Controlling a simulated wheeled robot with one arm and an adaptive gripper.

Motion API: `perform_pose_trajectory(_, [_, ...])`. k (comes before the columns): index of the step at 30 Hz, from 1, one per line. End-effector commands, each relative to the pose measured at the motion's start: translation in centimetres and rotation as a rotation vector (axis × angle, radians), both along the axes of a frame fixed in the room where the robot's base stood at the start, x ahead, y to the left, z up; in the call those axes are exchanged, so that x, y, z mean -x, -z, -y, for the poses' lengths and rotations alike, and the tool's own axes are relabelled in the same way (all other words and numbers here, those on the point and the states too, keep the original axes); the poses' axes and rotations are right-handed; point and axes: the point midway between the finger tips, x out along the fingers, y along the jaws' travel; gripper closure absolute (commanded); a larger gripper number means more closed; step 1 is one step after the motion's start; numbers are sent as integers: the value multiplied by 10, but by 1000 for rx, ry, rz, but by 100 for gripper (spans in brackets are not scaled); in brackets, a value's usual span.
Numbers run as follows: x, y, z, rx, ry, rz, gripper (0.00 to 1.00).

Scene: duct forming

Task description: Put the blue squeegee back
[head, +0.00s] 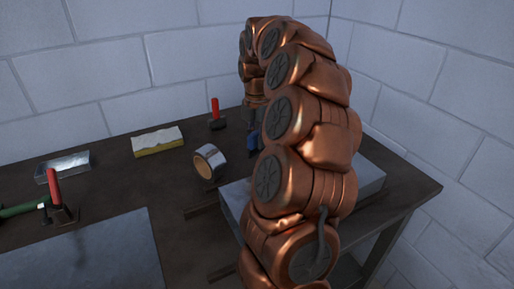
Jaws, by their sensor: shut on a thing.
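The blue squeegee (253,143) shows only in part in the head view, as a small blue piece just left of my copper arm, near the back of the table. My gripper (254,117) is at the far end of the arm, pointing down, and is mostly hidden behind the arm links. It is shut on the squeegee. The fingertips and the squeegee's lower edge are hard to make out, so I cannot tell whether the squeegee touches the table.
On the dark table (120,186) lie a silver tape roll (210,161), a yellow-and-white block (157,141), a red-handled tool (215,113), a silver tray (62,167), another red-handled tool (56,195) and a metal sheet (85,255). A grey slab (370,179) lies behind my arm.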

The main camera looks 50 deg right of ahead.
Motion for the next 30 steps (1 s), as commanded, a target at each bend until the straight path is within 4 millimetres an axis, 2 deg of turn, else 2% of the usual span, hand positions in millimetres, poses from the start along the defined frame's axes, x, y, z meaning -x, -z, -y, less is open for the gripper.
perform_pose_trajectory(9, [1, 33, 0, -3, 1, -3, 100])
perform_pose_trajectory(20, [1, 36, -1, -2, 0, -2, 100])
perform_pose_trajectory(21, [1, 37, -1, -2, 0, -2, 77])
perform_pose_trajectory(28, [0, 36, 0, -1, 0, -1, 53])
perform_pose_trajectory(30, [0, 36, 0, -1, 0, -1, 53])
